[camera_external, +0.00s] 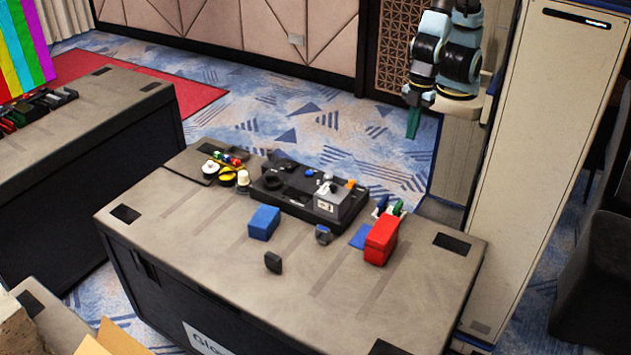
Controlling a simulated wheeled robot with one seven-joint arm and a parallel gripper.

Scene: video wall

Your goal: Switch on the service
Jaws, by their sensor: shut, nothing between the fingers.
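A black base unit (275,187) sits at the back middle of the table. A grey box (334,204) with small controls and an orange part on top stands at its right end. Which of these parts is a service switch, and how it is set, is too small to tell. My gripper (412,124) hangs at the upper right, with dark green fingers pointing down. It is shut and empty, well above and apart from the table and the unit.
The table (185,225) also holds a blue box (264,222), a red box (381,240), a small dark block (273,262) and several coloured buttons (227,175) at the back left. Its front is mostly clear. A tall pale cabinet (540,150) stands at the right.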

